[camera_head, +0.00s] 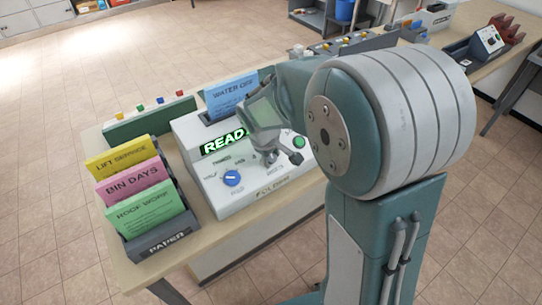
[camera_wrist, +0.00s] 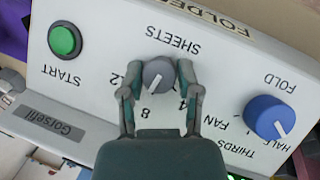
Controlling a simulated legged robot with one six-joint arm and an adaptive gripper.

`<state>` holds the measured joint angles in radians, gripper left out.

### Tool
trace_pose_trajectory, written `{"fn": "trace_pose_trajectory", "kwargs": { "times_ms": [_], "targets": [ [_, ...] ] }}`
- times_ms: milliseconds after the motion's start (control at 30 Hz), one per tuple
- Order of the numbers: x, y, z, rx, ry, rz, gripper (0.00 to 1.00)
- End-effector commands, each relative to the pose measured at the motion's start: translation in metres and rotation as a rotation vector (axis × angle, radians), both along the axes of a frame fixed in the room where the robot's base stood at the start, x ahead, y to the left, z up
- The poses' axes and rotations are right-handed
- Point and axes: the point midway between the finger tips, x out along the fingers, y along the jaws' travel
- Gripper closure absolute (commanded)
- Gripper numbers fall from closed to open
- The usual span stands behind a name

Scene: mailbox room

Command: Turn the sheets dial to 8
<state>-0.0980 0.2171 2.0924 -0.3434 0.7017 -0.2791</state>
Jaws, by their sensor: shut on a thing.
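The sheets dial (camera_wrist: 158,73) is a small grey knob with a white pointer line on the folding machine's (camera_head: 240,200) sloped panel. It shows upside down in the wrist view, with labels 12, 8 and 4 around it. The pointer aims down and slightly left in that view, toward the 8. My gripper (camera_wrist: 157,80) is shut on the dial, one finger on each side. In the head view my gripper (camera_head: 268,157) reaches down to the panel and hides the dial.
The blue fold knob (camera_wrist: 269,117) and green start button (camera_wrist: 65,39) sit on either side of the dial. The display (camera_head: 224,140) reads READY, partly hidden. A blue sheet (camera_head: 231,93) stands in the machine. A paper rack (camera_head: 160,240) with colored sheets is at left.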

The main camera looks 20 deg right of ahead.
Motion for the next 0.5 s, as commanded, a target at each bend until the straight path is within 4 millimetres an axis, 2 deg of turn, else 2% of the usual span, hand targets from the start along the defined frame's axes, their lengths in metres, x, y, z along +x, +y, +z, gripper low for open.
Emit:
{"fn": "trace_pose_trajectory", "kwargs": {
  "times_ms": [500],
  "targets": [
    [-0.0007, 0.0008, -0.0005, -0.096, -0.032, 0.151, 1.00]
  ]
}}
